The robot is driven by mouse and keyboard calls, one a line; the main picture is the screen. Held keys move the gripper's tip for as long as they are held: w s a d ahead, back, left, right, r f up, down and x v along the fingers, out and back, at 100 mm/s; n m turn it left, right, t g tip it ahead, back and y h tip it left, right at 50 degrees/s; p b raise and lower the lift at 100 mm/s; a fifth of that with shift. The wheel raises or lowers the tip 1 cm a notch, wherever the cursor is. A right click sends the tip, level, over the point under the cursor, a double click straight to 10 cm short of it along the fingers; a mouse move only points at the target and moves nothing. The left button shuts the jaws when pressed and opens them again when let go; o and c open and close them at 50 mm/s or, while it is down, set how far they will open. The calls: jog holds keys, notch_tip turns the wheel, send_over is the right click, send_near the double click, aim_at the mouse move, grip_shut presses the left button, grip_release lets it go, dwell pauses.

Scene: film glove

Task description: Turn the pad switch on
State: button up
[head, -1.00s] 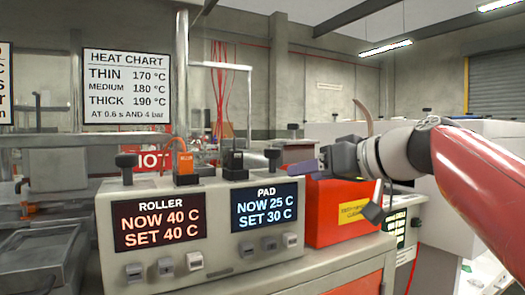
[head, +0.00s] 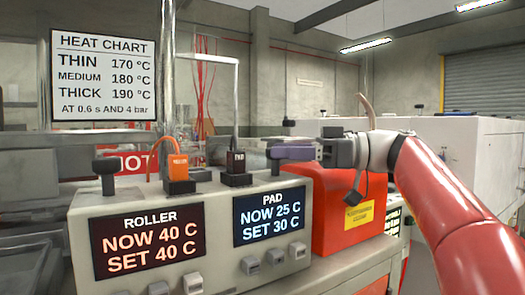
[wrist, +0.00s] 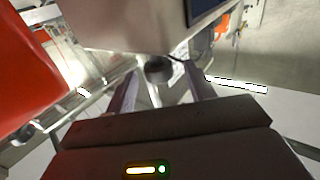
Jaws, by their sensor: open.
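A grey control box (head: 75,240) has a PAD display (head: 268,215) reading NOW 25 C, SET 30 C. A dark knob (head: 274,166) stands on top above this display, its upper part overlapped by my fingers in the head view. In the wrist view the same dark knob (wrist: 158,68) shows between my fingertips, toward the box. My gripper (head: 283,152) is open and reaches in from the right at the knob's height. Whether a finger touches the knob, I cannot tell. Several small grey switches sit under the displays, including one under PAD (head: 274,257).
The ROLLER display (head: 150,240) reads NOW 40 C, SET 40 C, with another dark knob (head: 105,168) above it. An orange plug (head: 178,167) and a black plug marked PAD (head: 236,164) stand between the knobs. A red box (head: 335,225) stands right, below my gripper.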

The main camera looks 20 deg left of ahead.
jog(key=x, duration=0.4)
jog(key=c, duration=1)
jog(key=shift+o, duration=0.2)
